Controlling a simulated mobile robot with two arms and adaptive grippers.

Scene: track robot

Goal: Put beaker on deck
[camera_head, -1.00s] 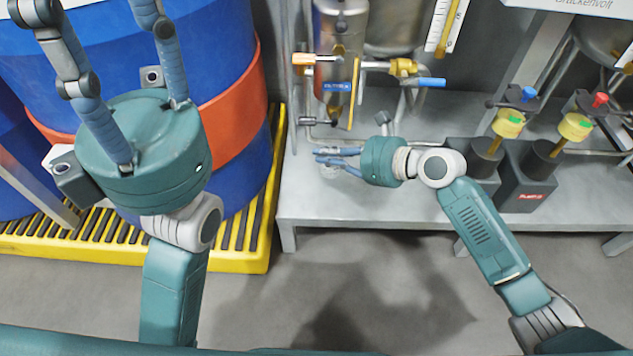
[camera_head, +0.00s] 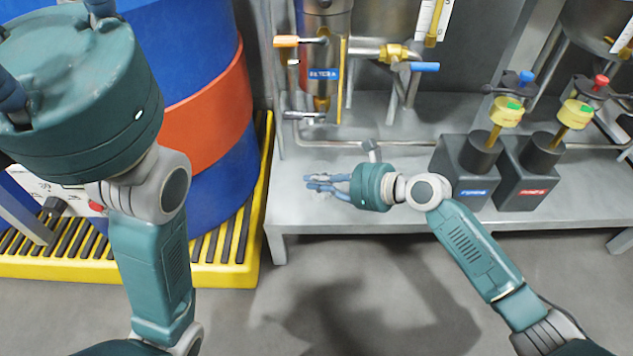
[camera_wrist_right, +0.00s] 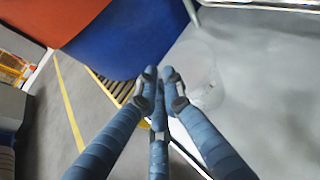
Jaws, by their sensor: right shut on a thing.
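A clear, hard-to-see beaker (camera_wrist_right: 205,72) shows at the fingers of my right gripper (camera_wrist_right: 160,84) in the right wrist view. In the head view my right gripper (camera_head: 317,184) points left over the front left part of the grey metal deck (camera_head: 300,218), with its blue fingers shut on the beaker. The beaker is only faint there, and I cannot tell whether its base touches the deck. My left gripper (camera_head: 50,50) is large at the upper left, with its fingertips cut off by the frame.
Blue drums with a red-orange band (camera_head: 208,125) stand on a yellow pallet (camera_head: 225,270) to the left. Behind the gripper are a steel vessel (camera_head: 325,30) and pipes with valves. Two dark pump boxes (camera_head: 467,180) stand to the right. The deck between is mostly clear.

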